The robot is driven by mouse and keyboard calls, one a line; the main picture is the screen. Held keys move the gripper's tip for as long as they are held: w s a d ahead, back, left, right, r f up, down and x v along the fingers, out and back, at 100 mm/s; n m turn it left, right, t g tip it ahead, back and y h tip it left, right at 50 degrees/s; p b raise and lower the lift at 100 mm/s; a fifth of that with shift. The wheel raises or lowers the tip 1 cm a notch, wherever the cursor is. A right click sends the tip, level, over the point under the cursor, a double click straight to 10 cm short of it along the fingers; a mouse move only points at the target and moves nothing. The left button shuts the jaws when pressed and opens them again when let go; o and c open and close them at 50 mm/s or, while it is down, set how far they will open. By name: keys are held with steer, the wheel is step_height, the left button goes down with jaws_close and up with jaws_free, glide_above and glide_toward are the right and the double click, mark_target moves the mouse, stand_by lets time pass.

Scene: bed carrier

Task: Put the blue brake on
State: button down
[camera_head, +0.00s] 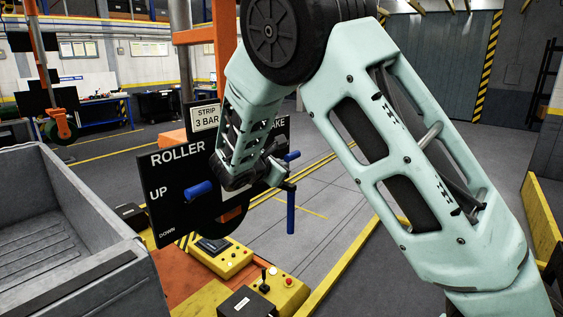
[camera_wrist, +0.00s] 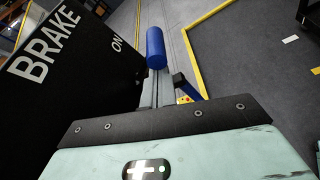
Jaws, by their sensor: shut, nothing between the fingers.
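The black brake sign (camera_wrist: 75,55) fills the left of the wrist view, with "BRAKE" and "ON" readable. In the head view the brake sign (camera_head: 275,126) is partly hidden behind my arm. A blue handle (camera_wrist: 155,47) stands just past my fingertips in the wrist view; I cannot tell whether they touch. Another blue bar (camera_wrist: 186,87) shows to its right. In the head view, a blue grip (camera_head: 292,156) and a hanging blue bar (camera_head: 291,211) are close to my gripper (camera_head: 279,178). My gripper is shut and empty beside them.
The roller sign (camera_head: 168,212), marked "UP" and "DOWN", has its own blue handle (camera_head: 199,190) left of my gripper. A grey bin (camera_head: 75,215) stands at the left. Yellow control boxes (camera_head: 281,291) are below. Open floor lies beyond the brake handle.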

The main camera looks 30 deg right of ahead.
steer(key=shift+w+r, duration=0.15)
steer(key=shift+r, duration=0.1)
stand_by(0.5)
